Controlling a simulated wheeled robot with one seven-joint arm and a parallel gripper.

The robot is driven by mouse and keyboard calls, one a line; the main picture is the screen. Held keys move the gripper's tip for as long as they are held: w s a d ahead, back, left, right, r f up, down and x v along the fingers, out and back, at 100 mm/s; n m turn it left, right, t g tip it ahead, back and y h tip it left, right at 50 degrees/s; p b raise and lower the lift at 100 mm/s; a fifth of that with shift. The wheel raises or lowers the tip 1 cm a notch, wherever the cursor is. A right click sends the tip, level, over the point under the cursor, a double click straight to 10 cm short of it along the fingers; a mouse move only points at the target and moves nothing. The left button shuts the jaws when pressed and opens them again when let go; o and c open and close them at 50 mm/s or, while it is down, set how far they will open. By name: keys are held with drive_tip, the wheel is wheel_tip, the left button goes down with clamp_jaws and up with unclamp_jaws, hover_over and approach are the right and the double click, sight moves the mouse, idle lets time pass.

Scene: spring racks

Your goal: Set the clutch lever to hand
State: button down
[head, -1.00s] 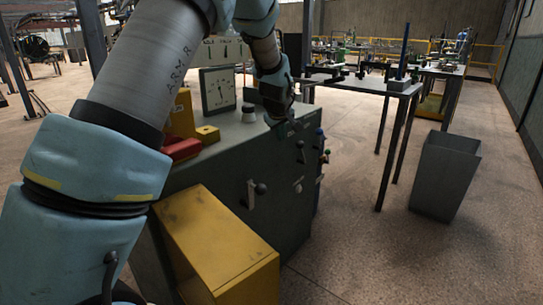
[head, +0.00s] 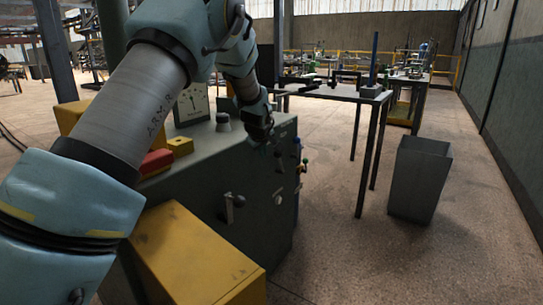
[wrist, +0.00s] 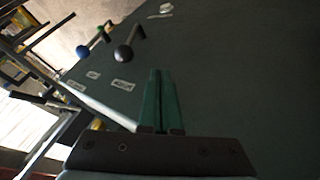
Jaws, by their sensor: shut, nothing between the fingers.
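Several levers sit on the front face of the dark green machine cabinet (head: 225,160). One has a black ball knob (head: 238,201) on a pale plate at the lower left, and others lie further right. In the wrist view a dark ball-knob lever (wrist: 123,53) and a blue-knobbed lever (wrist: 82,52) stand near small label plates (wrist: 122,84). The lettering is too small to read, so I cannot tell which is the clutch lever. My gripper (head: 261,139) hangs beside the cabinet's upper front edge. In the wrist view its green fingers (wrist: 160,100) are shut and empty, apart from the levers.
A yellow box (head: 195,258) stands in front of the cabinet. A dial gauge (head: 192,103), a red block (head: 156,162) and a small yellow block (head: 180,146) are on top.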

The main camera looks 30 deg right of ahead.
drive_tip(key=x, duration=0.6)
drive_tip(key=shift+s+a, duration=0.1)
drive_tip(key=shift+w+d+r+p, duration=0.1)
drive_tip(key=shift+w+d, duration=0.15)
drive_tip(key=shift+d, duration=0.4)
drive_tip(key=shift+w+d+r+p, duration=0.15)
drive_tip(key=shift+w+d, duration=0.1)
drive_tip(key=shift+d, duration=0.45)
drive_tip(key=shift+w+d+p, duration=0.1)
drive_tip(key=shift+w+d, duration=0.15)
drive_tip(key=shift+d, duration=0.4)
drive_tip(key=shift+r, duration=0.15)
